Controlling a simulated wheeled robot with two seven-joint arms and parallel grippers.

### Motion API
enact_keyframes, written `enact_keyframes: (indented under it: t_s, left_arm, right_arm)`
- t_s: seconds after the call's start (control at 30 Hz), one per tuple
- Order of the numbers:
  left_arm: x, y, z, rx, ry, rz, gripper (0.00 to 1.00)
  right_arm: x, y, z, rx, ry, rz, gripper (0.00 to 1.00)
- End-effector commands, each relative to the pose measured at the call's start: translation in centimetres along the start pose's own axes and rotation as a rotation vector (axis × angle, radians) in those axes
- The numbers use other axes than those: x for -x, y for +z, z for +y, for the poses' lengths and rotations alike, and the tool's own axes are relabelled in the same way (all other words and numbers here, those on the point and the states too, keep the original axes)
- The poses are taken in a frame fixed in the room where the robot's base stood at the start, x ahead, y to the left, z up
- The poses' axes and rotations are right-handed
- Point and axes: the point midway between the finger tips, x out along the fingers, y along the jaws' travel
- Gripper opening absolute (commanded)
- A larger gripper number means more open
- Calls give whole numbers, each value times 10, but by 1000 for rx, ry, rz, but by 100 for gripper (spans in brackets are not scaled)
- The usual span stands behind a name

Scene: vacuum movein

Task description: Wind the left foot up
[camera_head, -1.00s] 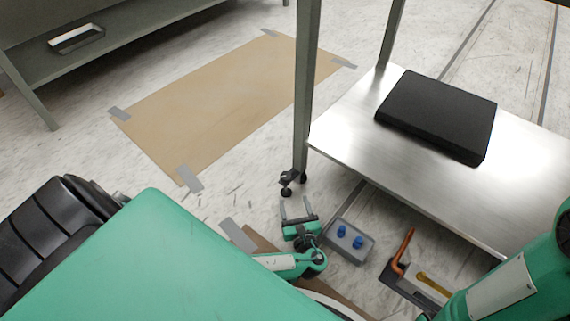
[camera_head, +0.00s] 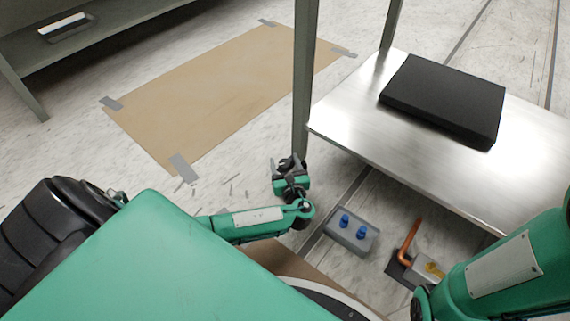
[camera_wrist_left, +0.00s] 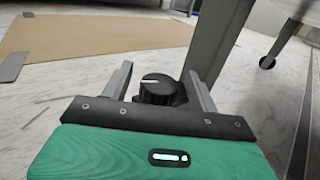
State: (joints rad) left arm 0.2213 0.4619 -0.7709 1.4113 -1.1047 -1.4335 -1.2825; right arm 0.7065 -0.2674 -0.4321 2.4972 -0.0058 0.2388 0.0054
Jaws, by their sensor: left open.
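The left foot shows in the left wrist view as a black ribbed knob (camera_wrist_left: 158,89) with a white line on top. It sits at the base of the grey table leg (camera_head: 304,90), whose lower end is partly hidden by my gripper in the head view. My left gripper (camera_head: 288,162) is at the foot of this leg.
A black slab (camera_head: 443,98) lies on the table's steel lower shelf (camera_head: 345,125). A grey box with blue knobs (camera_head: 351,232) and an orange-handled item (camera_head: 408,242) lie on the floor nearby. A taped brown sheet (camera_head: 215,90) covers the floor behind.

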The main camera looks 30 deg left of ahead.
Motion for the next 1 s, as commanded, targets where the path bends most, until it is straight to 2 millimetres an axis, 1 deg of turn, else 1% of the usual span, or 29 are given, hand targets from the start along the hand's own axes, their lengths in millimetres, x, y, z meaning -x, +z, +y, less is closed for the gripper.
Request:
enact_keyframes:
  t_s: [0.07, 0.1, 0.17, 0.2, 0.27, 0.3, 0.33, 0.5, 0.67, 0.87, 1.0]
  left_arm:
    - [0, 0, 0, 0, 0, 0, 60]
    - [0, 0, 0, 0, 0, 0, 58]
    - [0, 0, 0, 0, 0, 0, 46]
    - [0, 0, 0, 0, 0, 0, 38]
    - [0, 0, 0, 0, 0, 0, 27]
    - [0, 0, 0, 0, 1, 0, 19]
    - [0, 0, 0, 0, 1, 0, 16]
    - [0, 0, 0, 0, 7, 0, 16]
    - [0, 2, 0, 1, 45, 1, 16]
    - [2, 4, -1, 0, 158, 3, 16]
    - [2, 4, -2, 0, 275, 3, 16]
  right_arm:
    - [-1, 0, 0, -1, 4, 1, 35]
    - [0, 0, 0, -1, 5, 0, 35]
    - [0, 1, 1, -1, 5, -1, 35]
    - [0, 1, 1, -1, 5, -2, 35]
    - [0, 1, 1, 0, 5, -3, 35]
    - [1, 1, 1, 0, 5, -4, 35]
    - [1, 1, 1, 1, 5, -4, 35]
    - [1, 2, 1, 4, 1, -7, 35]
    - [-4, 4, 3, 10, -2, -10, 35]
    - [-11, 9, 10, 30, 5, -20, 35]
    - [-16, 12, 16, 47, 15, -26, 35]
